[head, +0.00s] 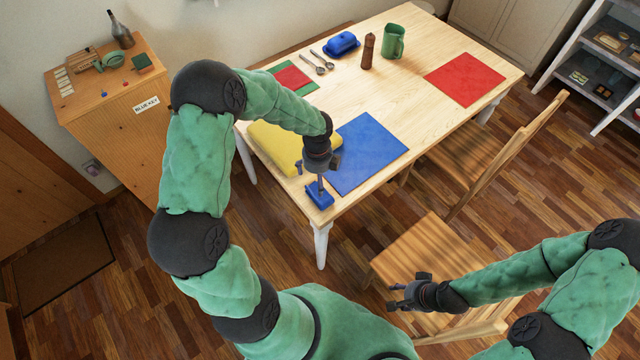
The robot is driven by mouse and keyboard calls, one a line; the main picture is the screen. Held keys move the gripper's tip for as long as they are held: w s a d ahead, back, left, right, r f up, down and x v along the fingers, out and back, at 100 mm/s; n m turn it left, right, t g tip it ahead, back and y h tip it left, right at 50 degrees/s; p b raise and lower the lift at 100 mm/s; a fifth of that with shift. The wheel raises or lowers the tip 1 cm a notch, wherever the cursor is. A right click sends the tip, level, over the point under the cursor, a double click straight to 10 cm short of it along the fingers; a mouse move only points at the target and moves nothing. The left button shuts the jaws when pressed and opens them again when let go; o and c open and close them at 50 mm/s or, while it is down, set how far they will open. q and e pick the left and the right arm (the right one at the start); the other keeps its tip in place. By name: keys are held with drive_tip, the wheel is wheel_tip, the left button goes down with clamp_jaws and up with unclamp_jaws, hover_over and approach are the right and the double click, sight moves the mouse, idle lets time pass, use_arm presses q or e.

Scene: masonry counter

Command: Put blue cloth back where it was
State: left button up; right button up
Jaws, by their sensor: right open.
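A flat blue cloth (372,150) lies spread on the front left part of the wooden table (430,120), its left side partly hidden by my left gripper. A small blue block-like item (319,196) sits at the table's near corner, just below my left gripper. My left gripper (315,176) points down over this corner, close to the item. I cannot tell whether it touches the item or how its fingers stand. My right gripper (398,296) is open and empty, in front of the near chair, away from the table.
A yellow cloth (275,142) lies left of the blue one, partly behind my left arm. Wooden chairs (490,150) stand on the right.

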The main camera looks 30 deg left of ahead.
use_arm(q)
drive_tip(key=s+d+f+n+h, duration=0.2)
drive_tip(key=s+d+f+n, duration=0.5)
drive_tip(key=n, duration=0.5)
drive_tip(key=s+d+f+n+h, duration=0.2)
drive_tip(key=s+d+f+n, duration=0.5)
drive_tip(key=s+d+n, duration=0.2)
drive_tip(key=d+n, duration=0.2)
drive_tip(key=n, duration=0.1)
drive_tip(key=shift+n, duration=0.3)
drive_tip(key=shift+a, duration=0.1)
